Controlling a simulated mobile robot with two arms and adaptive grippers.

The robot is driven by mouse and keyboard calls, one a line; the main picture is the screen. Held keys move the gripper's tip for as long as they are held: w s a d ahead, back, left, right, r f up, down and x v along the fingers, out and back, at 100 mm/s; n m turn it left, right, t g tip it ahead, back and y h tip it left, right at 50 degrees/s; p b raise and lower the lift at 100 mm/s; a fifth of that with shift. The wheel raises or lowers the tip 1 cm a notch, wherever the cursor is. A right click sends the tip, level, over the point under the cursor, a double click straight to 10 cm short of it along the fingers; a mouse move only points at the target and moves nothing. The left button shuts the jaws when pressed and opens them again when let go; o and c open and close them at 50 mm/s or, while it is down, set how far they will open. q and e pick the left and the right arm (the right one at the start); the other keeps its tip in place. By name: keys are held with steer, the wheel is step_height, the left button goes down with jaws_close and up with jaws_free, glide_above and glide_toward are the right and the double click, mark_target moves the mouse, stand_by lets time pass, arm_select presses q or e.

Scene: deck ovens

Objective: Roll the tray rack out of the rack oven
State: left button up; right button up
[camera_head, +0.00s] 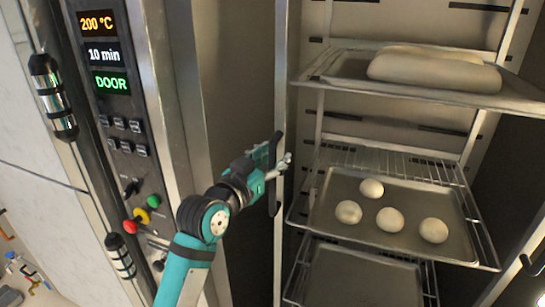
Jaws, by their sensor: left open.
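The tray rack (279,255) stands in the rack oven's open chamber (240,60), with its left upright post in front of the dark inner wall. It carries trays on wire shelves: an upper tray (337,67) with long loaves, a middle tray (330,215) with several round buns, and a lower tray (350,280) that looks bare where it shows. My left gripper (280,166) is open at the rack's left post, at about middle-tray height. A dark curved piece is beside its fingers; I cannot tell whether they touch it or the post.
The oven's control panel (118,130) is at the left, with displays reading 200 °C, 10 min and DOOR, and coloured buttons. A metal door frame edge (188,90) stands between the panel and the chamber. A dark piece (530,266) shows at the lower right edge, unclear.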

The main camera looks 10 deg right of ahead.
arm_select(q)
jaws_close()
